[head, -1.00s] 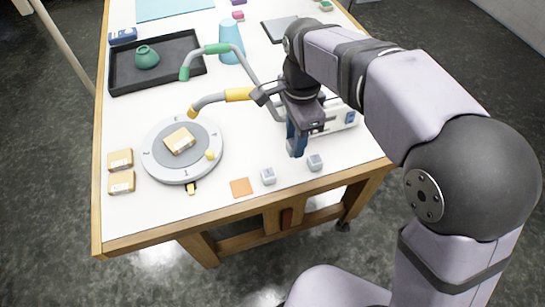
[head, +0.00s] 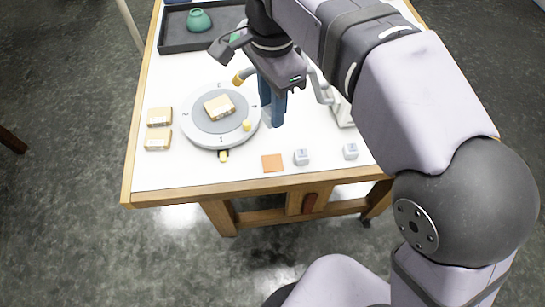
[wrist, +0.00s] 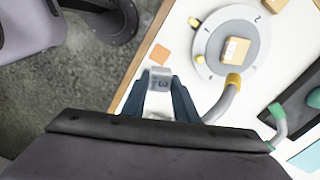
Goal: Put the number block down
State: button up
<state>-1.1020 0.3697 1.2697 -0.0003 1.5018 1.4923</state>
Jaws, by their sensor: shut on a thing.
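My gripper (head: 271,118) has its blue fingers pointing down, just right of the round grey turntable (head: 190,132), and is shut. In the wrist view my gripper (wrist: 160,92) holds a pale grey number block (wrist: 160,76) between its fingertips, with a dark digit that looks like a 3. In the head view the fingers mostly hide this block. It appears to be held above the table; the exact height is hard to tell. An orange square pad (head: 273,163) lies near the front edge and also shows in the wrist view (wrist: 159,54).
Two grey number blocks (head: 301,157) (head: 350,151) stand right of the pad. A wooden block (head: 219,107) sits on the turntable; two more (head: 159,117) (head: 158,139) lie to its left. A dark tray (head: 180,38) holds a green pot (head: 199,20).

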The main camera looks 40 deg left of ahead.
notch_tip(320, 180, down, 18)
jog(key=shift+r+p, duration=0.2)
jog(key=shift+p, duration=1.05)
jog(key=shift+f, duration=0.2)
jog(key=o, duration=1)
jog(key=shift+o, duration=0.2)
jog(key=shift+r, duration=0.15)
notch_tip(320, 180, up, 12)
jog(key=shift+r+b, duration=0.1)
jog(key=shift+b, duration=1)
jog(key=shift+d, duration=0.1)
